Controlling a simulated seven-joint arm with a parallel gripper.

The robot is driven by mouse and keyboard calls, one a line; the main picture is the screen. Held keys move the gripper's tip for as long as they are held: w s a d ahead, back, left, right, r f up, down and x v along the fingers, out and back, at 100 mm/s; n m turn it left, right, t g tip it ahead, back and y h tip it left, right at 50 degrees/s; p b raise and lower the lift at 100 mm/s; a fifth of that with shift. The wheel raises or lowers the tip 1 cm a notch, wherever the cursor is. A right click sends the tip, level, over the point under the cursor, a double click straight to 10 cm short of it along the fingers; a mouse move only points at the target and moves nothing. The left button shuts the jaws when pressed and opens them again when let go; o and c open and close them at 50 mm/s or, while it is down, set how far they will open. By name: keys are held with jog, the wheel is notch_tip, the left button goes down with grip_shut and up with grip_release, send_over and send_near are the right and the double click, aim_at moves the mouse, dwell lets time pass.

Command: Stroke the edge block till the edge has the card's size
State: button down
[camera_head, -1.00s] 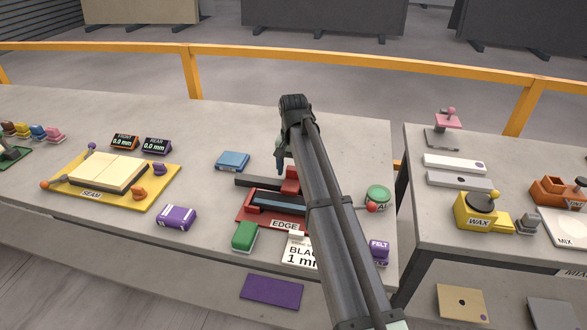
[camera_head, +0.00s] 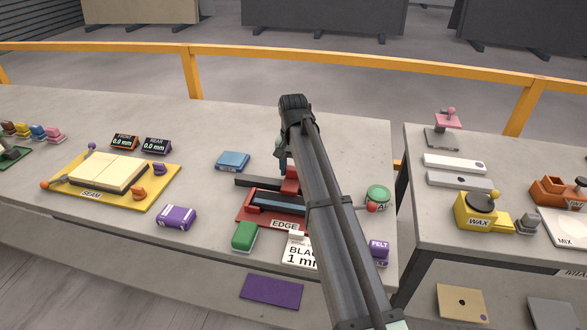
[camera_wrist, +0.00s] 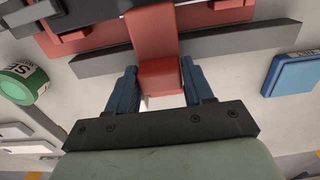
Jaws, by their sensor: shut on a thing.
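The red edge block (camera_head: 291,184) stands at the back of the red EDGE fixture (camera_head: 247,222), by a long dark bar (camera_head: 258,184). A dark slab piece (camera_head: 275,203) lies in the fixture. My gripper (camera_wrist: 159,88) is shut on the red block (camera_wrist: 158,75), with one blue finger on each side of it in the wrist view. In the head view the arm hides most of the gripper and the right part of the fixture. The white card (camera_head: 297,250) in front reads "BLACK" and "1 m", its right side hidden by the arm.
A blue block (camera_head: 232,161) lies behind left of the fixture, a green one (camera_head: 244,236) at front left. A round green-topped item (camera_head: 378,194) and a purple FELT block (camera_head: 379,252) are on the right. The SEAM board (camera_head: 160,185) lies left.

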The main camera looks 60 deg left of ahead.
jog(key=s+a, duration=1)
jog(key=shift+s+a+r, duration=0.1)
jog(key=shift+s+a, duration=0.2)
jog(key=shift+a, duration=0.1)
jog(key=c, duration=0.8)
grip_release()
jog(key=shift+a, duration=0.1)
jog(key=shift+o, duration=1.4)
notch_tip(320, 180, up, 14)
